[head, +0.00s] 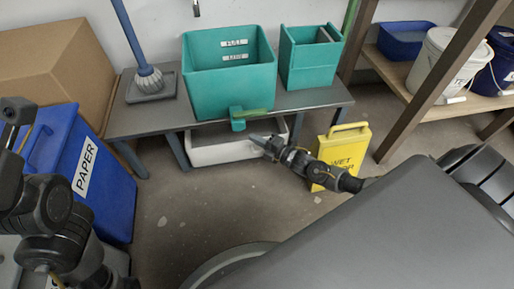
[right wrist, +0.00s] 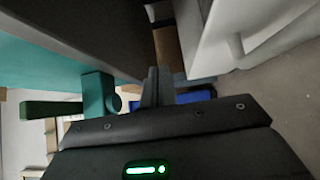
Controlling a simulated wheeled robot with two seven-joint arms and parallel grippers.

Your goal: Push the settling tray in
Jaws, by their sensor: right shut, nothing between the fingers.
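The settling tray (head: 210,155) is a white, open-topped tray low under the front of the grey bench. Its front part shows beyond the bench edge. In the right wrist view the tray's white wall (right wrist: 208,38) fills the upper right, with a small knob-like part on it. My right gripper (head: 256,138) is at the right part of the tray, its fingers shut and empty. In the right wrist view the fingers (right wrist: 154,84) point between the bench edge and the tray; I cannot tell whether they touch it. My left arm shows at the left, but its gripper does not.
The grey bench (head: 290,101) carries a large teal bucket (head: 215,90) with a protruding tap (head: 237,121), and a smaller teal bucket (head: 308,65). A yellow wet-floor sign (head: 328,150) stands close to my right forearm. A blue paper bin (head: 105,190) is at the left. The floor in front is clear.

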